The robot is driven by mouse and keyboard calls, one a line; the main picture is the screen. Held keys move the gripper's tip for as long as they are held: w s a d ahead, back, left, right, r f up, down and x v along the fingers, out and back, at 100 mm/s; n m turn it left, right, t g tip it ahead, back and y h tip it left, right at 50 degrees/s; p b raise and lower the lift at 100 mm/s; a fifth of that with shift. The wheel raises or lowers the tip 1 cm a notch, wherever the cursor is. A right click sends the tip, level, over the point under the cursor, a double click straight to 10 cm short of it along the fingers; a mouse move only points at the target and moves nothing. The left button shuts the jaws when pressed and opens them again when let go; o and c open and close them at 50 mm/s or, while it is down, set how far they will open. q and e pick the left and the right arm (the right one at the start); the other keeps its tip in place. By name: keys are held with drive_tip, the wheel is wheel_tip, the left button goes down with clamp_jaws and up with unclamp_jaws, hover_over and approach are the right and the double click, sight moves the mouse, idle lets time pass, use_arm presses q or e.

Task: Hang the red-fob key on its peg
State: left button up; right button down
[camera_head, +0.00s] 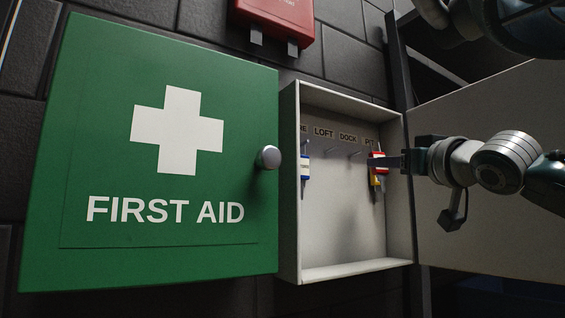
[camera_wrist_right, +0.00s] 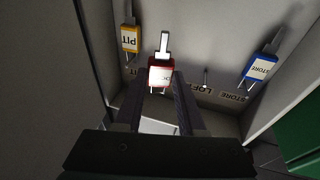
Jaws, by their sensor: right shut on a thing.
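The red-fob key (camera_head: 377,155) is held by my right gripper (camera_head: 386,162) inside the open key cabinet (camera_head: 343,272), near its right wall. A row of pegs (camera_head: 355,153) runs under labels ending in RE, then LOFT, DOCK and PIT. In the wrist view, the fob is in front of the back panel between the PIT key and the LOFT label. Whether the key touches a peg cannot be told. My left gripper is out of view.
A blue-fob key (camera_head: 305,168) marked STORE hangs at left. A yellow-fob key (camera_head: 377,181) marked PIT (camera_wrist_right: 129,40) hangs close beside the red one. A green first aid door (camera_head: 160,230) with a knob stands left; the cabinet's pale door (camera_head: 480,240) is open at right.

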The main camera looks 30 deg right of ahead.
drive_tip(key=shift+w+a+p, duration=0.15)
drive_tip(key=shift+w+p, duration=0.5)
drive_tip(key=shift+w, duration=1.3)
drive_tip(key=shift+w+a+f+p, duration=0.1)
drive_tip(key=shift+w+f+p, duration=0.2)
drive_tip(key=shift+w+p, duration=0.4)
drive_tip(key=shift+w, duration=0.1)
drive_tip(key=shift+c, duration=2.1)
unclamp_jaws()
